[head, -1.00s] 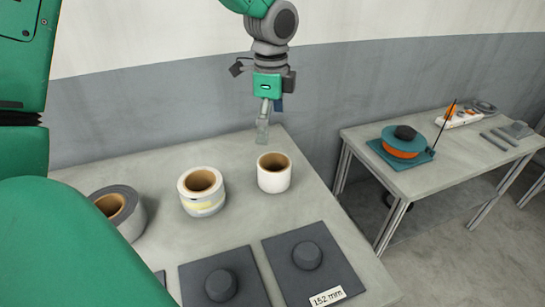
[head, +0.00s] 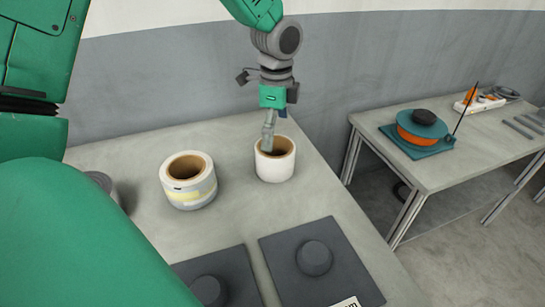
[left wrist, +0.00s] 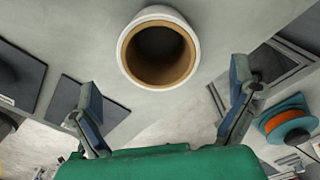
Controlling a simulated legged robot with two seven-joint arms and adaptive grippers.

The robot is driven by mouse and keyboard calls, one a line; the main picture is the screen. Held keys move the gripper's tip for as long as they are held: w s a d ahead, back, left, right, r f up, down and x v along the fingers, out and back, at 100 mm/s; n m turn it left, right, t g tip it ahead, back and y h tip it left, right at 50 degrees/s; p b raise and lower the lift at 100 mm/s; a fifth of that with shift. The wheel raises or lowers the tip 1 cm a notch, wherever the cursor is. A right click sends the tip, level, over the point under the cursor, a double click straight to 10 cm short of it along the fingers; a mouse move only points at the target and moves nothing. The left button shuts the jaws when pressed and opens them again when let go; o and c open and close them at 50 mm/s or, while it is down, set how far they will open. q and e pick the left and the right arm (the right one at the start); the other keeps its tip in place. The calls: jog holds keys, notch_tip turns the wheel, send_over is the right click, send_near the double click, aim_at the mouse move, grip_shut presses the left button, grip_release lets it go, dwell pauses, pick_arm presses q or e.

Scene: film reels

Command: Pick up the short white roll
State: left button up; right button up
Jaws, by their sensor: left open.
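The short white roll (head: 275,171) stands upright at the far right part of the near table, with its brown core facing up. In the left wrist view the roll (left wrist: 158,74) shows from above, ahead of the fingers and centred between them. My left gripper (head: 268,143) points down at the roll, its visible finger overlapping the roll's back rim in the head view. In the left wrist view the left gripper (left wrist: 167,80) is open, with nothing between its fingers. I cannot tell whether a finger touches the roll. My right gripper is not in view.
A wider white roll with a yellowish band (head: 188,190) stands to the left. A grey roll (head: 103,181) is partly hidden by my green arm. Dark pads with round hubs (head: 322,270) lie in front. A second table (head: 450,165) with a teal-and-orange reel (head: 421,127) stands right.

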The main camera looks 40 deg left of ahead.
aim_at(274, 156)
pick_arm(q)
jog(key=f, duration=0.1)
jog(key=d+f, duration=0.1)
jog(key=f, duration=0.1)
jog(key=shift+d, duration=0.3)
jog(key=f, duration=0.1)
jog(key=a+f, duration=0.1)
jog(key=f, duration=0.1)
jog(key=a+f+b, duration=0.1)
jog(key=shift+s+a+f, duration=0.1)
jog(key=shift+a+f, duration=0.05)
jog(key=shift+f, duration=0.55)
jog(key=shift+d+r, duration=0.15)
jog(key=shift+d, duration=0.15)
jog(key=shift+d+r, duration=0.15)
jog(key=shift+d, duration=0.3)
jog(key=c, duration=1)
jog(key=shift+a+f, duration=0.2)
jog(key=shift+a, duration=0.4)
jog(key=shift+c, duration=0.3)
